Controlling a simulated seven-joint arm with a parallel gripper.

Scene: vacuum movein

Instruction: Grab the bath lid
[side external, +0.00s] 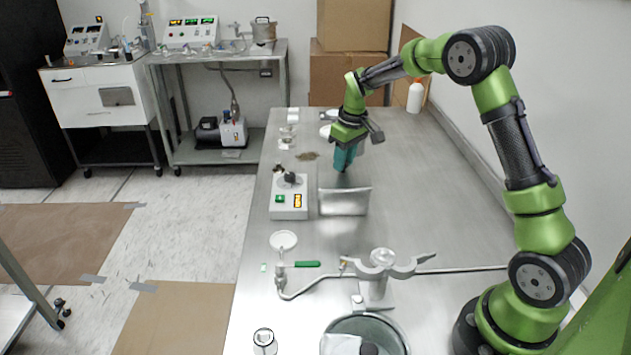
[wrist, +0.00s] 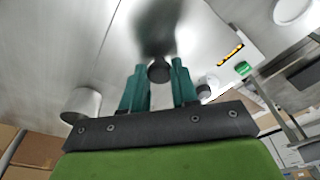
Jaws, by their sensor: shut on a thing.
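My gripper (side external: 344,165) points down at the back edge of a shiny metal bath (side external: 345,203) in the side view. In the wrist view my teal fingers (wrist: 160,78) are closed around a small black knob (wrist: 159,70). The knob appears to belong to the bath lid, a reflective metal surface (wrist: 105,40) that fills much of the wrist view. In the side view the fingers hide the knob. I cannot tell whether the lid is resting on the bath or raised.
A control box (side external: 288,207) with a green switch and orange display stands just left of the bath. A white dish (side external: 283,240), a clamp stand (side external: 376,285) with a metal rod, and a round vessel (side external: 395,325) are nearer the camera. The table's right side is clear.

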